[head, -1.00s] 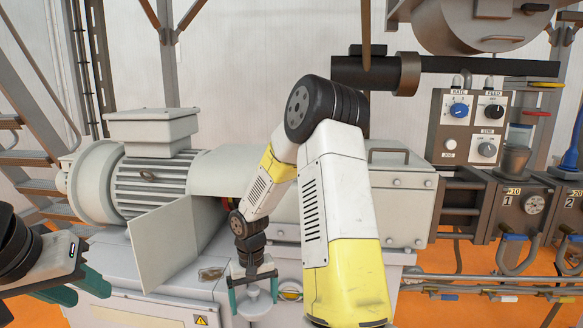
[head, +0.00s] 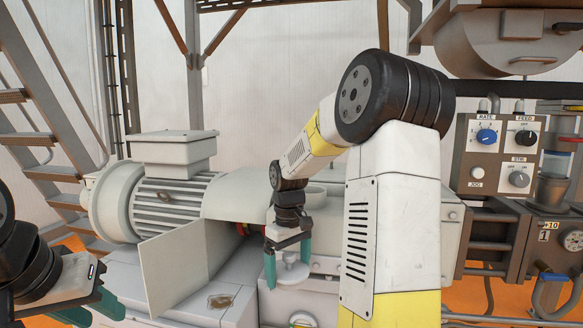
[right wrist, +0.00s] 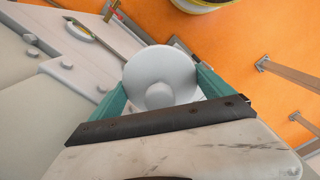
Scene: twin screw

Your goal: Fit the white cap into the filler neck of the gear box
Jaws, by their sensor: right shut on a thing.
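The white cap (head: 292,271), a round disc with a knob, is held between the teal fingers of my right gripper (head: 288,268). In the right wrist view the cap (right wrist: 160,70) shows its disc and its knob towards the camera, with a finger on each side. The gripper hangs in front of the pale gear box (head: 420,225). A pale round rim (head: 317,188) on top of the gear box, behind my right forearm, looks like the filler neck; the arm hides part of it. My left gripper (head: 93,308) is at the lower left, empty, its fingers apart.
A finned motor (head: 170,207) stands left of the gear box, with an upright pale plate (head: 175,268) in front. A control panel (head: 498,152) and valve blocks (head: 550,240) are at the right. A large drum (head: 500,35) hangs above. Orange floor (right wrist: 250,40) shows beyond the machine.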

